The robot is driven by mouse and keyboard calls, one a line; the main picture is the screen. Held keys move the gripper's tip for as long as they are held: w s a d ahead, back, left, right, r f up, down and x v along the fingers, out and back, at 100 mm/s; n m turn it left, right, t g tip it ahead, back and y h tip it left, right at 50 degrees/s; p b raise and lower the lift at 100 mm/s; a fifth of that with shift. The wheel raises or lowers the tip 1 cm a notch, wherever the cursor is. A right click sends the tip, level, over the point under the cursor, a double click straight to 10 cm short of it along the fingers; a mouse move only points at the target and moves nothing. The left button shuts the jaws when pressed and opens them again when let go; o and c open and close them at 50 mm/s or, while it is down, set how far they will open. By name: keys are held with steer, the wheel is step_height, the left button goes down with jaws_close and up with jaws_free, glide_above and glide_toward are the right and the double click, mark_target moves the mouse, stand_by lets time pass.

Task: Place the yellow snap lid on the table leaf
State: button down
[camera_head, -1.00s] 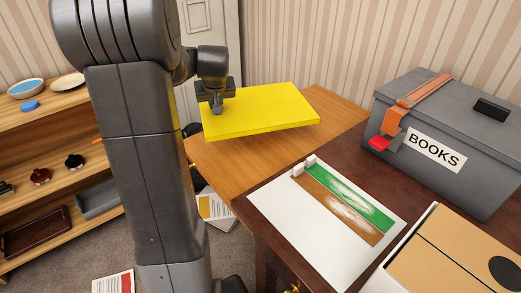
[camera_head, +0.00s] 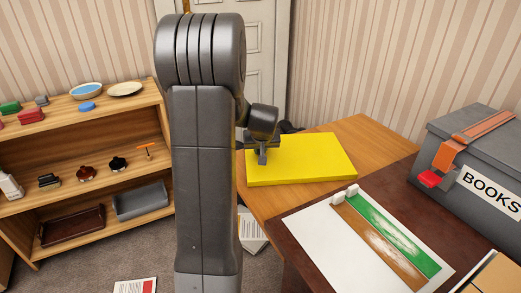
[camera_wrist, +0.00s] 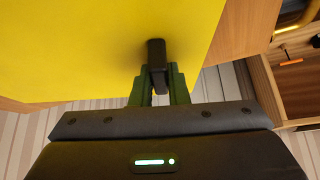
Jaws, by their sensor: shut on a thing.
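The yellow snap lid (camera_head: 300,162) is a flat slab over the light-wood table leaf (camera_head: 378,138), in the head view. It looks nearly level and low; I cannot tell whether its underside touches the leaf. My gripper (camera_head: 263,155) is shut on the lid at its left side. In the wrist view the lid (camera_wrist: 70,45) fills the upper left, with my gripper (camera_wrist: 157,70) at its edge.
A dark table section (camera_head: 410,200) adjoins the leaf, bearing a white sheet with green and brown strips (camera_head: 385,235) and a grey BOOKS box (camera_head: 470,150). A wooden shelf (camera_head: 140,155) with small items stands left. Papers (camera_head: 250,232) lie on the floor.

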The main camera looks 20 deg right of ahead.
steer(key=shift+r, duration=0.1)
steer(key=c, duration=1.4)
jaws_free()
steer(key=shift+s+r, duration=0.1)
steer(key=shift+r, duration=0.15)
steer(key=p+v, duration=0.1)
steer(key=v, duration=1)
steer(key=shift+r+p, duration=0.2)
steer(key=shift+p, duration=0.2)
steer(key=shift+s, duration=0.1)
